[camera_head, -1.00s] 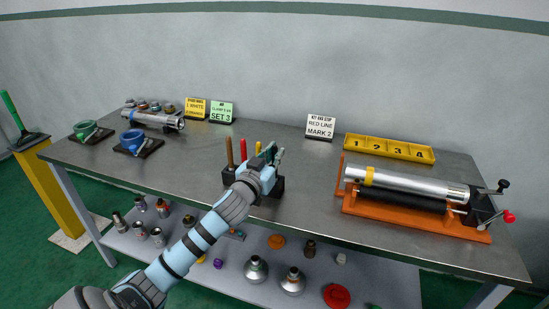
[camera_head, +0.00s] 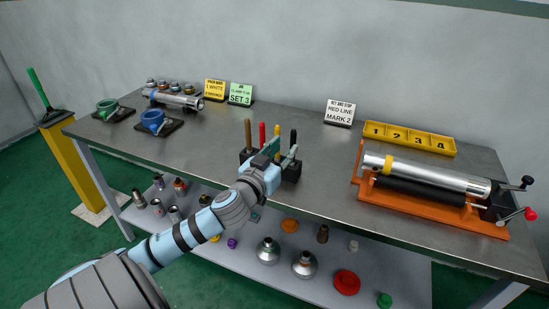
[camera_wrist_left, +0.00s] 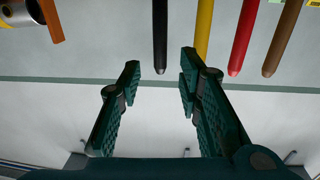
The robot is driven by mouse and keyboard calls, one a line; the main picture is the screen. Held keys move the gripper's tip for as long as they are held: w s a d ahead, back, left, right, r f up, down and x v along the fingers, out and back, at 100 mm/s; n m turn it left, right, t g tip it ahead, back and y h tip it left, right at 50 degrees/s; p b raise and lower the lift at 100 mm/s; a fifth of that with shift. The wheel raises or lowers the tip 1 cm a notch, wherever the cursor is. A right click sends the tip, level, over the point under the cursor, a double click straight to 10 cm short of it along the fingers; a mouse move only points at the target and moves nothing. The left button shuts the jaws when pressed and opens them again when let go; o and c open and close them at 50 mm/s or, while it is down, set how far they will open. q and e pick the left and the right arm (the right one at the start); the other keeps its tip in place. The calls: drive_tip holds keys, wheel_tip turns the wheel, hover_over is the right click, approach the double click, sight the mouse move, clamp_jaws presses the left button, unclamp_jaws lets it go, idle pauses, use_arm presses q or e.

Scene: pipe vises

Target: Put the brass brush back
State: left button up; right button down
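A black holder block (camera_head: 291,173) stands near the front edge of the bench with upright brown (camera_head: 248,134), red (camera_head: 262,136), yellow (camera_head: 277,133) and black (camera_head: 293,139) handles. I cannot tell which, if any, is the brass brush; no bristles show. My left gripper (camera_head: 281,152) is in front of the block and hides part of it. In the left wrist view my left gripper (camera_wrist_left: 160,78) is open, with nothing between its fingers. The black handle (camera_wrist_left: 160,35) and yellow handle (camera_wrist_left: 204,28) appear just beyond the fingertips. My right gripper is not in view.
At right, a silver pipe (camera_head: 430,178) lies on an orange stand (camera_head: 387,197). A yellow numbered tray (camera_head: 409,138) stands behind it. Green (camera_head: 107,109) and blue (camera_head: 153,122) clamps sit at left. Several fittings fill the lower shelf (camera_head: 400,285). Bench between block and orange stand is clear.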

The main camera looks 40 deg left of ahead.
use_arm(q)
drive_tip(key=v, duration=0.5)
drive_tip(key=shift+s+d+p, duration=0.1)
drive_tip(key=shift+s+p, duration=0.2)
drive_tip(key=shift+p, duration=0.05)
